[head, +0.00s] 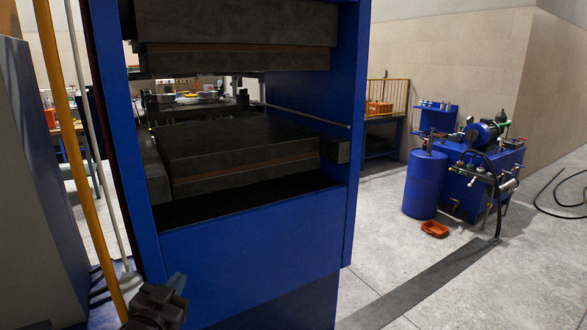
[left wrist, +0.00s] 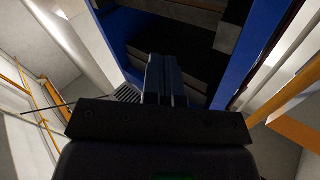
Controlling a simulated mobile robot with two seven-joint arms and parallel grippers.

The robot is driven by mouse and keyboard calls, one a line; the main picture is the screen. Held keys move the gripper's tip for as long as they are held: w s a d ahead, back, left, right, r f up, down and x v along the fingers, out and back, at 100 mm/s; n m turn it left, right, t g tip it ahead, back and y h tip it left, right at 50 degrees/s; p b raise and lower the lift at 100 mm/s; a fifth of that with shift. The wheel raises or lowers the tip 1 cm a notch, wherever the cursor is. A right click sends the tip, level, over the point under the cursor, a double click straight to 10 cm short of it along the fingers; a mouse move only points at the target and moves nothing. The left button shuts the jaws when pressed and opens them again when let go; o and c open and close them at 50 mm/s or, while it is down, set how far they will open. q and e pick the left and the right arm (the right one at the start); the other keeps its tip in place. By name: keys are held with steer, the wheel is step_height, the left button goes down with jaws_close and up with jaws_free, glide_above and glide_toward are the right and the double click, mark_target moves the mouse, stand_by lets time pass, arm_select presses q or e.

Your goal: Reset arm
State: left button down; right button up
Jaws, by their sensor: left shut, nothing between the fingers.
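My left gripper (head: 160,300) shows at the bottom left of the head view, low in front of the blue press frame. In the left wrist view its two fingers (left wrist: 165,80) are together, with nothing between them. The press (head: 250,240) has a blue frame with a dark upper block (head: 235,25) and a dark lower block (head: 240,150), with an open gap between them. The blue frame also shows in the left wrist view (left wrist: 240,50), beyond the fingers. My right gripper is in neither view.
A yellow pole (head: 62,130) stands left of the press, beside a grey cabinet (head: 35,190). At the right are a blue hydraulic unit (head: 475,180), a blue cylinder (head: 424,184) and a small orange tray (head: 434,229). The floor at the lower right is mostly clear.

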arm_select(q)
steer(key=s+a+f+n+g+y, duration=0.1)
steer(key=s+f+n+g, duration=0.1)
steer(key=s+f, duration=1)
steer(key=s+a+f+n+g+y, duration=0.2)
steer(key=s+f+g, duration=0.2)
steer(key=s+f, duration=0.9)
steer(key=shift+s+a+f+g, duration=0.15)
steer(key=shift+s+a+g, duration=0.15)
steer(key=shift+s, duration=0.2)
